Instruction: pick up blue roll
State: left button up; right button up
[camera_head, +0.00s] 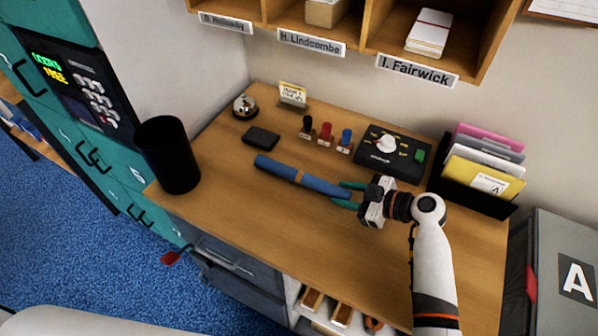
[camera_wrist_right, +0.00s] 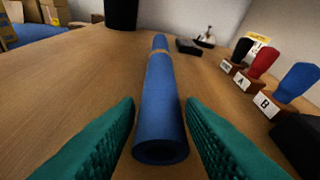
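A long blue roll (camera_head: 305,179) with a tan band lies on the wooden desk in the head view. Its near open end faces my right gripper, and it also shows in the right wrist view (camera_wrist_right: 160,105). My right gripper (camera_head: 349,194) is open at the roll's right end. In the right wrist view the green fingers (camera_wrist_right: 160,140) stand on either side of the roll's near end, with a gap visible on each side. My left gripper is not in view.
A black cup (camera_head: 168,155) stands at the desk's left edge. A dark block (camera_head: 261,138), a bell (camera_head: 244,107), several stamps (camera_head: 326,132) and a black control box (camera_head: 388,156) sit behind the roll. A folder rack (camera_head: 470,190) stands right. Front desk space is clear.

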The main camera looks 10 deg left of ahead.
jog(key=shift+w+a+f, duration=0.2)
jog(key=shift+a, duration=0.15)
jog(key=shift+c, duration=0.4)
jog(key=c, duration=0.6)
jog(key=shift+o, duration=0.2)
jog(key=shift+r, duration=0.1)
